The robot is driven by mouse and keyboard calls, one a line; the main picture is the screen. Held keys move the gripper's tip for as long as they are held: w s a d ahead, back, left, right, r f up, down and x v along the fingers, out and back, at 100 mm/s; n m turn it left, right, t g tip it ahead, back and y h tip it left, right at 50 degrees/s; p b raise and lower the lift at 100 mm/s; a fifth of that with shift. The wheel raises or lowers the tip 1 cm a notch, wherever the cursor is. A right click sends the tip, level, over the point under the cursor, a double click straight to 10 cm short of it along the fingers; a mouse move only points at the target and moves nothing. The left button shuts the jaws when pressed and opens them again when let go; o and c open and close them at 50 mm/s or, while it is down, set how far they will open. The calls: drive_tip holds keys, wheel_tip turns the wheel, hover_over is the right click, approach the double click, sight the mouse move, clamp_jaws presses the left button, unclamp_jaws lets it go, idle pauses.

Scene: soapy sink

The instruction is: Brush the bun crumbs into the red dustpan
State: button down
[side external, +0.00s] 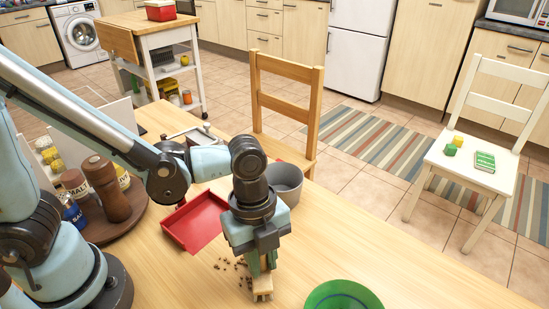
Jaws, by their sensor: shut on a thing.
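The red dustpan (196,222) lies on the wooden table, to the left of my gripper. Small brown crumbs (238,267) are scattered on the tabletop, just left of and beside the brush. My gripper (262,262) points down and is shut on a wooden brush (263,284), whose lower end is at or just above the table. I cannot tell whether the brush touches the wood. My gripper hides part of the table behind it and possibly some crumbs.
A grey pot (286,182) stands behind my gripper. A green bowl (343,297) is at the front right. A round dark tray (112,228) with a pepper mill (106,186) and jars is at the left. The table (420,285) is bare at right.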

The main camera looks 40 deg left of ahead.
drive_tip(key=shift+a+r, duration=0.2)
drive_tip(key=shift+a, duration=0.25)
drive_tip(key=shift+a+f, duration=0.2)
drive_tip(key=shift+a, duration=0.1)
drive_tip(key=shift+s+a+r, duration=0.1)
drive_tip(key=shift+a+r, duration=0.1)
drive_tip(key=shift+a, duration=0.5)
drive_tip(key=shift+a+f, duration=0.25)
drive_tip(key=shift+a, duration=0.05)
drive_tip(key=shift+a+r, duration=0.25)
drive_tip(key=shift+a, duration=0.15)
drive_tip(key=shift+a+f, duration=0.15)
drive_tip(key=shift+a, duration=0.5)
drive_tip(key=shift+s+a, duration=0.1)
drive_tip(key=shift+a, duration=0.25)
drive_tip(key=shift+a+f, duration=0.15)
drive_tip(key=shift+a, duration=0.15)
drive_tip(key=shift+a+r, duration=0.35)
drive_tip(key=shift+a+f, duration=0.25)
drive_tip(key=shift+a, duration=0.4)
drive_tip(key=shift+s+a+r, duration=0.15)
drive_tip(key=shift+a+r, duration=0.15)
drive_tip(key=shift+a, duration=0.05)
drive_tip(key=shift+a+f, duration=0.15)
drive_tip(key=shift+a, duration=1.2)
wheel_tip(320, 180, up, 8)
drive_tip(key=shift+d, duration=0.15)
